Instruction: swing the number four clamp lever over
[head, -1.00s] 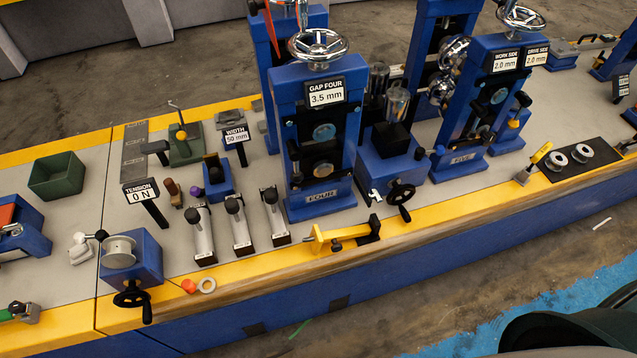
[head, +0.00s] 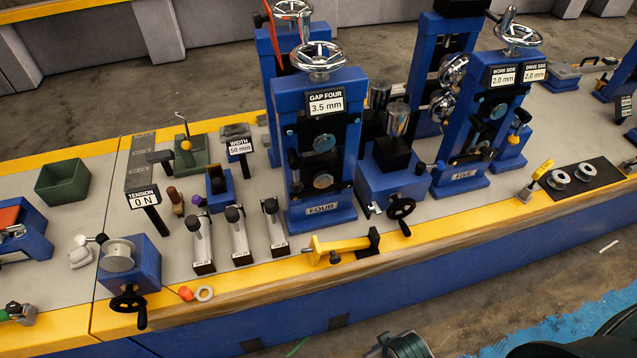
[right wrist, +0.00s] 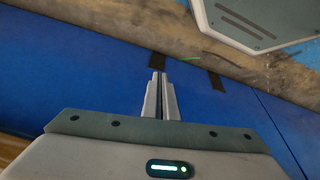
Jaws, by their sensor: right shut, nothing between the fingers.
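The blue roll stand marked FOUR (head: 285,110) stands mid-bench in the head view, with a handwheel on top and a GAP FOUR 3.5 mm sign. A small dark upright lever (head: 295,165) shows at the left of its window; it seems to be the number four clamp lever. Its exact position is too small to tell. My right gripper (right wrist: 159,78) is shut and empty in the right wrist view, in front of the bench's blue side panel and away from the stand. My left gripper is not in view.
Several black-knobbed levers (head: 237,232) stand left of stand FOUR. A yellow-handled tool (head: 335,246) lies on the yellow front edge. Right of the stand is a blue block with a black handwheel (head: 401,206), then stand FIVE (head: 462,174). A tension spool unit (head: 130,265) stands front left.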

